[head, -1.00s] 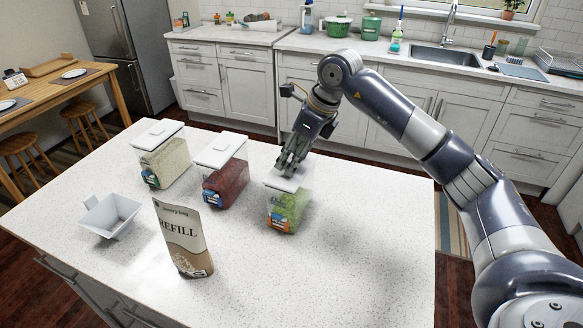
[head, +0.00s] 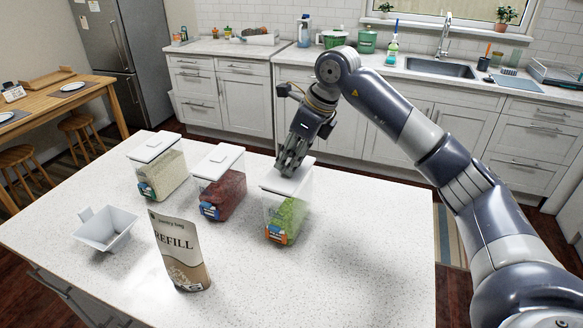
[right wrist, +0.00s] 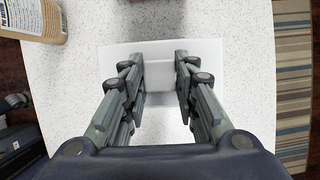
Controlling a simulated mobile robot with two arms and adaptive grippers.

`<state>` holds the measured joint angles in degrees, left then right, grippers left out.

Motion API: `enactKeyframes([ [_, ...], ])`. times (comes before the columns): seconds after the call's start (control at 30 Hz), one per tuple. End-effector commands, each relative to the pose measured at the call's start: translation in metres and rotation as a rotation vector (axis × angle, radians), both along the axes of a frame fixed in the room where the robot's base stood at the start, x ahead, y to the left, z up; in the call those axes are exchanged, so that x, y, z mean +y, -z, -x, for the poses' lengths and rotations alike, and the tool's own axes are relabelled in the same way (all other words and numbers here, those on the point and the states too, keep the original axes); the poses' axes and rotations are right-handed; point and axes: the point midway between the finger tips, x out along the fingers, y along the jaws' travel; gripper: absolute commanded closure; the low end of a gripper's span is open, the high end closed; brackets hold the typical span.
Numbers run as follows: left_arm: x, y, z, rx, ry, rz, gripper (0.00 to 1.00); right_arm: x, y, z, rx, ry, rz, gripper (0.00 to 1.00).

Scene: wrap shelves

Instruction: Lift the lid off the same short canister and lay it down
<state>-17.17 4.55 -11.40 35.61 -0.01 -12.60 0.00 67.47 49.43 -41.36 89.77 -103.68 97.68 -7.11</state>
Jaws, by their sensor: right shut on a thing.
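The canister with green contents (head: 288,216) stands upright on the island counter, clear-walled with an orange and blue label. Its white lid (head: 270,183) appears slightly raised above the rim, roughly level; the gap itself is hard to see. My right gripper (head: 288,170) points down and is shut on the lid's raised grip. In the right wrist view, the two fingers (right wrist: 160,75) stand on either side of this white grip, and the lid (right wrist: 208,50) spreads out beneath. The canister is mostly hidden there. My left gripper is out of view.
Lidded canisters with red contents (head: 224,193) and pale contents (head: 160,176) stand to the left. A refill pouch (head: 181,252) and a white scoop-like container (head: 103,231) are at the front left. The counter (head: 365,250) is clear right of the green canister.

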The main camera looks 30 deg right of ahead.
Motion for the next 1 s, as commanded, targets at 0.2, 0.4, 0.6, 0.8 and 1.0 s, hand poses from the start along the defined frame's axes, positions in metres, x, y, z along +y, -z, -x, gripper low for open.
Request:
enactKeyframes([
  [0.2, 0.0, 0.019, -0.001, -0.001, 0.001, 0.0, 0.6, 0.018, -0.01, 0.024, -0.004, -0.007, 0.003, 0.98],
  [0.4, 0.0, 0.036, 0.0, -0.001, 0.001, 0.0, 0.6, 0.05, -0.015, 0.065, -0.006, -0.006, 0.003, 0.98],
  [0.6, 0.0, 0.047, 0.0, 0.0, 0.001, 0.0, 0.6, 0.078, -0.022, 0.101, -0.005, -0.005, 0.001, 0.98],
  [0.8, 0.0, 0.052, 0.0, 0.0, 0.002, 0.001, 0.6, 0.093, -0.026, 0.122, -0.003, -0.002, 0.0, 0.98],
  [1.0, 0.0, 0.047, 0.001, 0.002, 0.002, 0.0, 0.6, 0.097, -0.034, 0.127, -0.002, -0.001, 0.0, 0.98],
])
